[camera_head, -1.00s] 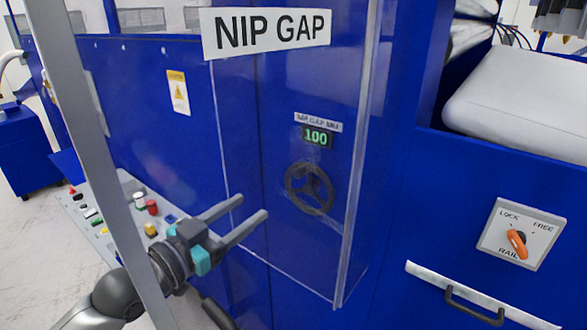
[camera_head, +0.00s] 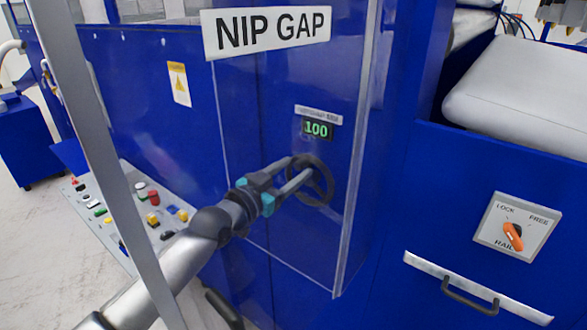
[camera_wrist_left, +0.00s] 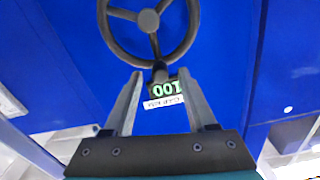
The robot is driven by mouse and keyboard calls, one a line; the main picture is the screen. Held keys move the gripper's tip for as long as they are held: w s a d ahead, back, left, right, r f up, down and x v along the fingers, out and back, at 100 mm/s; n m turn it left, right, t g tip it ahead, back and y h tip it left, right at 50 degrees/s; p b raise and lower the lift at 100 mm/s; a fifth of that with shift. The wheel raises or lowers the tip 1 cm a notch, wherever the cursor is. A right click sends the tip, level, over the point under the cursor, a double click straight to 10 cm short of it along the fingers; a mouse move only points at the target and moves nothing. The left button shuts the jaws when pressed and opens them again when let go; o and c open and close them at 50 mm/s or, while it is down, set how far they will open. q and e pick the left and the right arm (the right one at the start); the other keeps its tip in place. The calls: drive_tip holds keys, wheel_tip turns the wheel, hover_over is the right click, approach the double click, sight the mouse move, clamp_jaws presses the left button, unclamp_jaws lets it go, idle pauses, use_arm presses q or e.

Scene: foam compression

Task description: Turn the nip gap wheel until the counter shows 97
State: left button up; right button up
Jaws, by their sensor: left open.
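The nip gap wheel (camera_head: 327,184) is a dark three-spoke handwheel on the blue machine face, under a green counter (camera_head: 316,130) that reads 100. My left gripper (camera_head: 302,172) is open at the wheel's left side, its fingers overlapping the rim in the head view. In the left wrist view the wheel (camera_wrist_left: 191,30) is at the top, with a small knob (camera_wrist_left: 160,72) on its rim lying between the two open fingers (camera_wrist_left: 158,88). The counter (camera_wrist_left: 166,89) shows upside down behind them. Whether the fingers touch the knob cannot be told. My right gripper is not in view.
A clear panel with a visible edge (camera_head: 357,150) stands around the wheel area, under a NIP GAP sign (camera_head: 268,30). A button console (camera_head: 105,215) is at the left. A lock/free switch (camera_head: 514,236) and a drawer handle (camera_head: 470,298) are at the right.

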use_arm(q)
drive_tip(key=shift+w+d, duration=0.25)
drive_tip(key=shift+w, duration=0.1)
clamp_jaws()
idle(0.3)
idle(1.0)
